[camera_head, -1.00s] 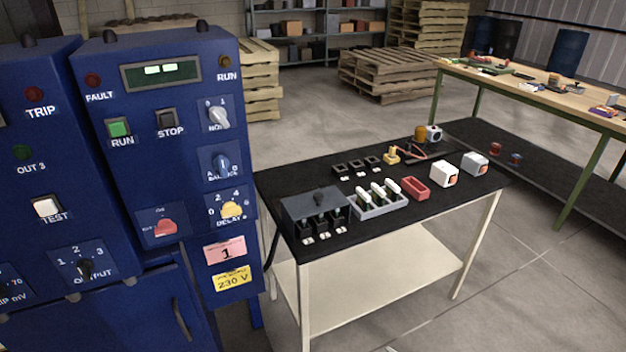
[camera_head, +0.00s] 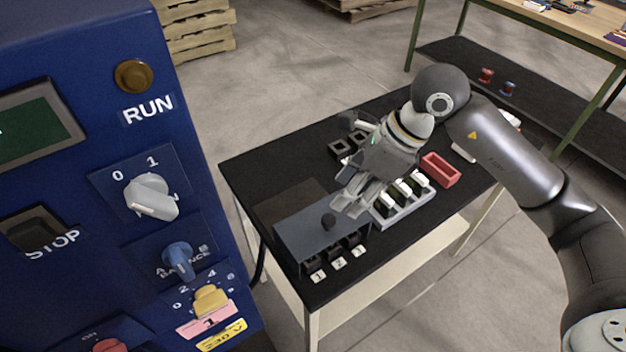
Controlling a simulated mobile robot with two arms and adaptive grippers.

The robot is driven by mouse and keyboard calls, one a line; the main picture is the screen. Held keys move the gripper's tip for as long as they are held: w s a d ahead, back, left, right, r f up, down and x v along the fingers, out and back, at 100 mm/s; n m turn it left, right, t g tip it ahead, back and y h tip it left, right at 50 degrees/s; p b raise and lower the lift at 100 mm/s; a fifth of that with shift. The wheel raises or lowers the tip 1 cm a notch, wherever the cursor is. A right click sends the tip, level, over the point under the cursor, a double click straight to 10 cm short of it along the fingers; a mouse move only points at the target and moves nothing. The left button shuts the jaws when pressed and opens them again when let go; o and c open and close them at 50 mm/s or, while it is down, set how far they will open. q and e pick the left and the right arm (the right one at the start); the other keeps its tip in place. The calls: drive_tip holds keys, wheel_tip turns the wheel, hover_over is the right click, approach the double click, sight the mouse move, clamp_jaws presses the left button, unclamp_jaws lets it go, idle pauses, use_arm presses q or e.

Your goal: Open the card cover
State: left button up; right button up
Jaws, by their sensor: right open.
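The card cover (camera_head: 300,234) is a dark grey lid with a round black knob (camera_head: 328,221) on top. It sits at the near left of the black table, over a row of dark slots with numbered white labels (camera_head: 337,265) in front. The cover looks closed. My right gripper (camera_head: 347,198) is open and empty, just to the right of and above the knob, with its fingers pointing down-left. It looks apart from the knob. My left gripper is not in view.
A grey rack (camera_head: 408,213) with several white-and-green cards stands right of the cover, partly under my right gripper. A red tray (camera_head: 440,170) lies farther right. A blue control cabinet (camera_head: 90,150) fills the left side. A wooden bench (camera_head: 555,35) stands behind.

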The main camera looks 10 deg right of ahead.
sight(329, 218)
drive_tip(key=shift+h, duration=0.4)
drive_tip(key=p+x, duration=0.1)
drive_tip(key=x, duration=0.5)
drive_tip(key=shift+w+f, duration=0.1)
drive_tip(key=shift+f, duration=0.3)
drive_tip(key=shift+p+x, duration=0.45)
drive_tip(key=shift+x, duration=1)
drive_tip(key=shift+w, duration=0.1)
drive_tip(key=shift+c, duration=1.3)
drive_tip(key=c, duration=0.5)
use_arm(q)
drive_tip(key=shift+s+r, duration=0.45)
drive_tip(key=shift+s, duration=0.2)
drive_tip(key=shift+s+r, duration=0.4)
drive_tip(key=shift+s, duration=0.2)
use_arm(e)
clamp_jaws()
drive_tip(key=shift+t, duration=0.3)
